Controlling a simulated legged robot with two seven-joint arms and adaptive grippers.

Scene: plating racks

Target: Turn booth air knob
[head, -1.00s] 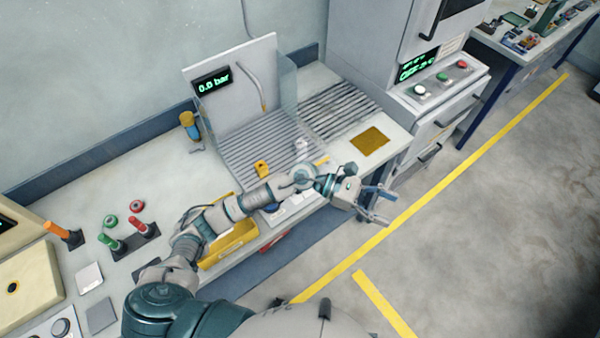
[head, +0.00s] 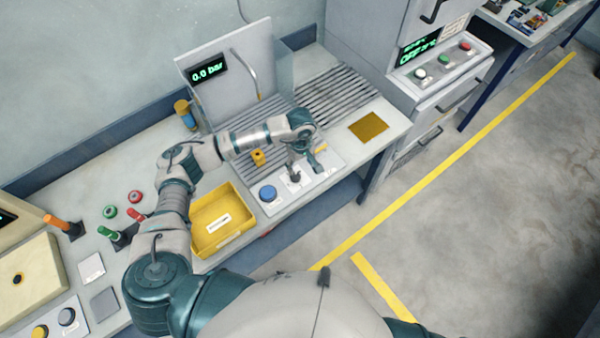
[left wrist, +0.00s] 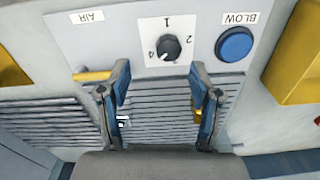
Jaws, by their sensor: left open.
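A small black dial knob (left wrist: 168,48) sits on a white plate numbered 1, 2 and 4 in the left wrist view. Its panel (left wrist: 205,20) also carries a label AIR by a yellow handle (left wrist: 93,76), and a blue button (left wrist: 234,44) labelled BLOW. In the head view the blue button (head: 268,193) is left of my gripper. My left gripper (head: 300,163) points down over the panel. In the left wrist view its two blue-padded fingers (left wrist: 161,75) are apart and empty, with the knob beyond and between their tips. My right gripper is not in view.
A slatted booth tray and back plate with a display (head: 208,69) reading 0.0 bar stand behind. A yellow bin (head: 222,232) is left of the panel, a brown mat (head: 368,127) right. A small yellow object (head: 258,157) sits near my forearm.

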